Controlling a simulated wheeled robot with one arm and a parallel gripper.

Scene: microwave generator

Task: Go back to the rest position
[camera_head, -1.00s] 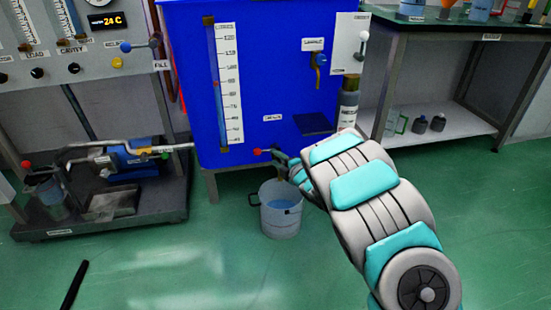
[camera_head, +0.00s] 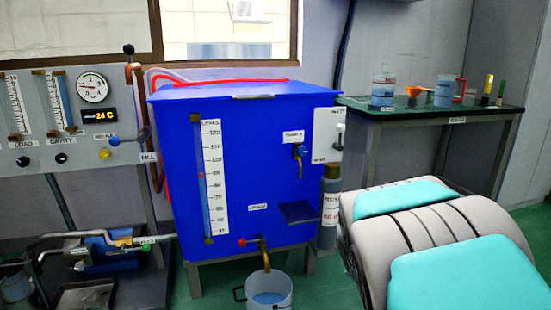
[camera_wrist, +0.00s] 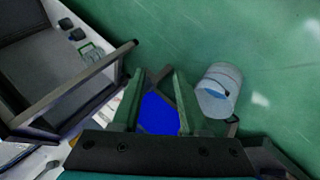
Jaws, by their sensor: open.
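My gripper (camera_wrist: 157,76) is open, with two green fingers apart and nothing visible between them but the view beyond. Part of the blue tank (camera_wrist: 157,115) shows between the fingers in the wrist view. In the head view my grey and teal arm (camera_head: 440,250) fills the lower right, and the gripper itself is out of that picture. The blue tank (camera_head: 260,130) stands in the middle, with a red-handled drain valve (camera_head: 250,241) low on its front. A grey bucket (camera_head: 270,292) with blue liquid stands under the spout, and my arm is to its right.
A control panel (camera_head: 100,135) with gauges stands at left, above a blue pump (camera_head: 108,250). A green-topped bench (camera_head: 440,115) with bottles and a funnel stands at right. In the wrist view the bucket (camera_wrist: 218,92) is right of the fingers. Green floor is open beyond it.

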